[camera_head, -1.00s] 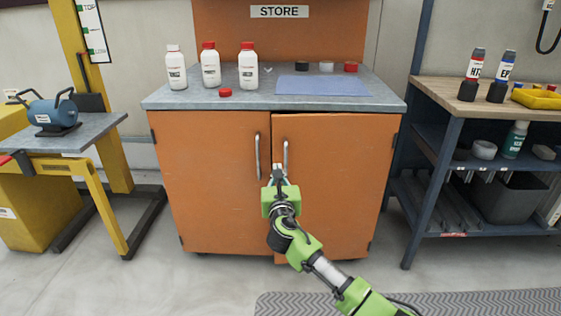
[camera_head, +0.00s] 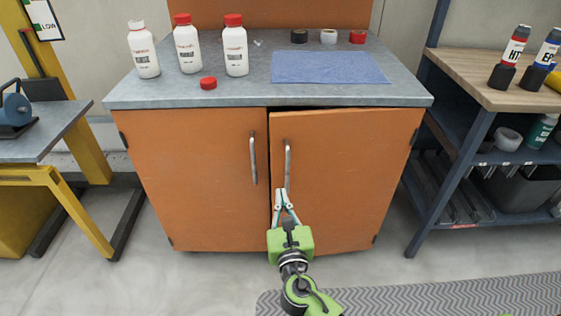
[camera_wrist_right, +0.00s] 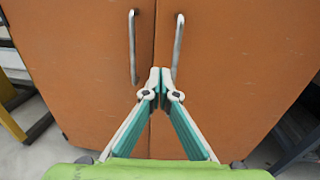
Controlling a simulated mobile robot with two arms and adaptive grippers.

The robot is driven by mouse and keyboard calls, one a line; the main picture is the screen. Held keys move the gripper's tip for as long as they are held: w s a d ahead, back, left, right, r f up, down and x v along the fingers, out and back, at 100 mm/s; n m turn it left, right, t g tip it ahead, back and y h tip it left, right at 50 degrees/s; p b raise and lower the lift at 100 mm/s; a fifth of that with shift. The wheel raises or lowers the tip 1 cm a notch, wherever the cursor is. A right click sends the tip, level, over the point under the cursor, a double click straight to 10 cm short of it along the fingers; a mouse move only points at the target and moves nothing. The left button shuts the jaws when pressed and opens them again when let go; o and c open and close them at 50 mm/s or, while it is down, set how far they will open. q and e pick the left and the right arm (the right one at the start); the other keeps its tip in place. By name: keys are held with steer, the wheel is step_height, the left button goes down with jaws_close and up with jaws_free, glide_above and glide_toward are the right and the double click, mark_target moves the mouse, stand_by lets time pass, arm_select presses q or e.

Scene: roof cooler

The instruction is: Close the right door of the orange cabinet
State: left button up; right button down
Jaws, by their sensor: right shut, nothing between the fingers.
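The orange cabinet (camera_head: 190,185) stands ahead under a grey worktop. Its right door (camera_head: 345,180) is slightly ajar, with a dark gap along its top edge and near the seam with the left door. The right door's handle (camera_head: 288,165) is a vertical metal bar, also seen in the right wrist view (camera_wrist_right: 178,48). My right gripper (camera_head: 283,195) is shut and empty. Its fingertips are at the right door's left edge, just below the handle; I cannot tell whether they touch. In the right wrist view the fingertips (camera_wrist_right: 161,76) meet near the seam. My left gripper is out of view.
The left door (camera_head: 200,180) looks flush, with its own handle (camera_head: 253,160). White bottles (camera_head: 187,45) and a blue mat (camera_head: 330,67) are on the worktop. A shelf bench (camera_head: 480,130) stands right, a yellow-framed table (camera_head: 60,140) left.

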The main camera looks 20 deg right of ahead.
mark_target(275, 160)
steer(key=w, duration=0.3)
steer(key=w+d+b, duration=0.1)
steer(key=w, duration=0.3)
steer(key=w+d, duration=0.1)
steer(key=w, duration=0.3)
steer(key=shift+w+b, duration=0.1)
steer(key=shift+b, duration=0.25)
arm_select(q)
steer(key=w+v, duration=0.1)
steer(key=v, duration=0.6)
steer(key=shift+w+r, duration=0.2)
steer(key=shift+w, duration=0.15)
arm_select(e)
steer(key=shift+w, duration=0.55)
steer(key=shift+w, duration=0.1)
